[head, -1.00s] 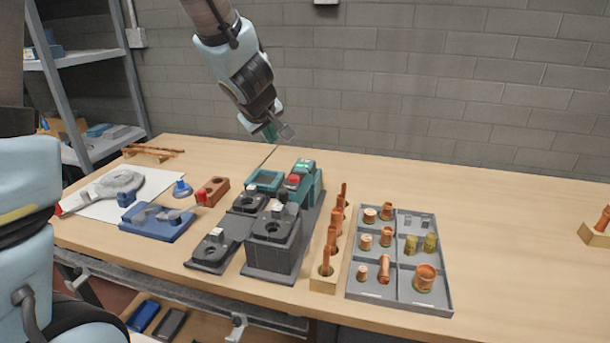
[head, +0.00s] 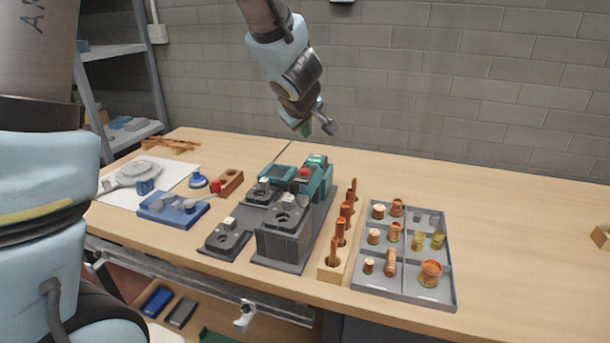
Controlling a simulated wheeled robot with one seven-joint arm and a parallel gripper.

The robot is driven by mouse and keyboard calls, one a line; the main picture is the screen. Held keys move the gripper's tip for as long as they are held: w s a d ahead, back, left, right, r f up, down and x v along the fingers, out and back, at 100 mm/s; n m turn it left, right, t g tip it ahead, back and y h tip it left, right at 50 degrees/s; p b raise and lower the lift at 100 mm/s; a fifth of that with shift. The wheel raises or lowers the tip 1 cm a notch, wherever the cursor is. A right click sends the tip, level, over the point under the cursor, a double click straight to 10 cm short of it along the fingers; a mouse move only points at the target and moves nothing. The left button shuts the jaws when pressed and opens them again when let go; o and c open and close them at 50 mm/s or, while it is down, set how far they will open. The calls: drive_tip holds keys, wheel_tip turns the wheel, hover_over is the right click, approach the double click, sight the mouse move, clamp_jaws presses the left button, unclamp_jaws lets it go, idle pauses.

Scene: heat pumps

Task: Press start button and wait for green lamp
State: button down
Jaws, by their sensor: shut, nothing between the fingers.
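The teal test unit (head: 324,182) stands at the back of a dark grey fixture in the middle of the bench. A red button (head: 305,173) sits on its top. A bright green patch (head: 316,160) glows at the unit's upper back edge; I cannot tell whether it is the lamp or a display. No separate start button can be made out. My gripper (head: 306,128) is shut and empty, pointing down in the air above and behind the unit, apart from it.
Dark fixture blocks (head: 284,240) stand in front of the unit. A wooden rack (head: 335,268) of copper tubes and a grey tray (head: 408,292) of copper and brass fittings lie right. A blue fixture (head: 170,212) lies left. The right bench is mostly clear.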

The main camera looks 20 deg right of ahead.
drive_tip(key=b, duration=0.7)
hover_over(305, 176)
wheel_tip(305, 176, down, 8)
drive_tip(key=shift+r, duration=0.25)
idle(1.3)
drive_tip(key=shift+f, duration=0.4)
drive_tip(key=shift+f+b, duration=0.4)
idle(0.5)
drive_tip(key=shift+r, duration=0.15)
drive_tip(key=shift+r+p, duration=0.7)
drive_tip(key=shift+p, duration=0.3)
wheel_tip(305, 176, up, 5)
drive_tip(key=p, duration=0.5)
